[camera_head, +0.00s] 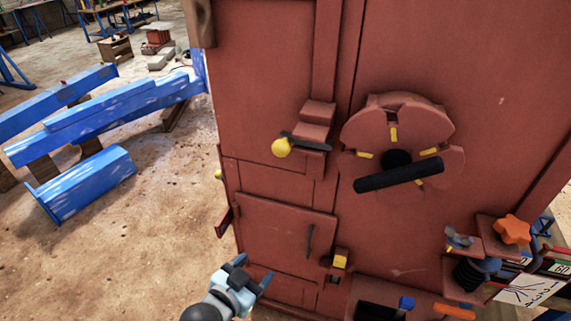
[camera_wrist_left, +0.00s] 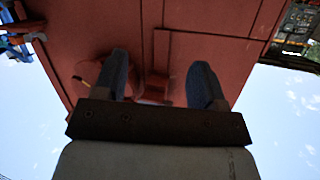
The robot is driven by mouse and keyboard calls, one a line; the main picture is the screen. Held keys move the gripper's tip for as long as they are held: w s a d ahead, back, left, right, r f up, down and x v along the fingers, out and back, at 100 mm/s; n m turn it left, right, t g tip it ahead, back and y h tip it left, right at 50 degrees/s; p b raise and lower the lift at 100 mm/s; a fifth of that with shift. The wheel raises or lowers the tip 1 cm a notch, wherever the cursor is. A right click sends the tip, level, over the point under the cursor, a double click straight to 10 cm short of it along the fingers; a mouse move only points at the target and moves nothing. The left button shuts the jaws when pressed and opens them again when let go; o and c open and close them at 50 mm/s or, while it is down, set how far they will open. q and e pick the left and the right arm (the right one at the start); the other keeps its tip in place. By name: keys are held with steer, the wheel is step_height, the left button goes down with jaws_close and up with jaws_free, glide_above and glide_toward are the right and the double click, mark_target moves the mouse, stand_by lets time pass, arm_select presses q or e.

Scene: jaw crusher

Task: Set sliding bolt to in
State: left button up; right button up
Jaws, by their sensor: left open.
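The red crusher housing (camera_head: 270,60) fills the middle and right of the head view. A small yellow latch piece (camera_head: 340,261) sits beside the right edge of a small door (camera_head: 285,230). A yellow knob (camera_head: 282,147) on a dark bar sits at a red block higher up. I cannot tell for certain which of these is the sliding bolt. My left gripper (camera_head: 254,270) is open and empty, low in front of the housing, left of the yellow latch piece and apart from it. In the left wrist view its two fingers (camera_wrist_left: 160,78) are spread toward the red housing.
A round red wheel with a black handle (camera_head: 398,172) is at the upper right. An orange star knob (camera_head: 512,229) and small brackets stick out at the lower right. Blue beams (camera_head: 90,180) lie on the floor at left. Bare floor (camera_head: 150,250) lies left of the housing.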

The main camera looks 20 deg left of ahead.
arm_select(q)
steer(key=w+r+m+t+b, duration=0.1)
steer(key=w+r+t+b, duration=0.35)
steer(key=r+b, duration=0.2)
steer(key=m+t+b, duration=0.1)
steer(key=t+b, duration=0.2)
steer(key=b, duration=0.1)
glide_toward(279, 153)
steer(key=p+x, duration=0.1)
steer(key=x, duration=1)
steer(key=shift+p, duration=0.35)
steer(key=shift+w+r, duration=0.1)
steer(key=shift+w, duration=0.25)
arm_select(e)
step_height(279, 153, down, 10)
steer(key=a, duration=0.1)
steer(key=shift+w+f, duration=0.2)
steer(key=shift+w, duration=0.2)
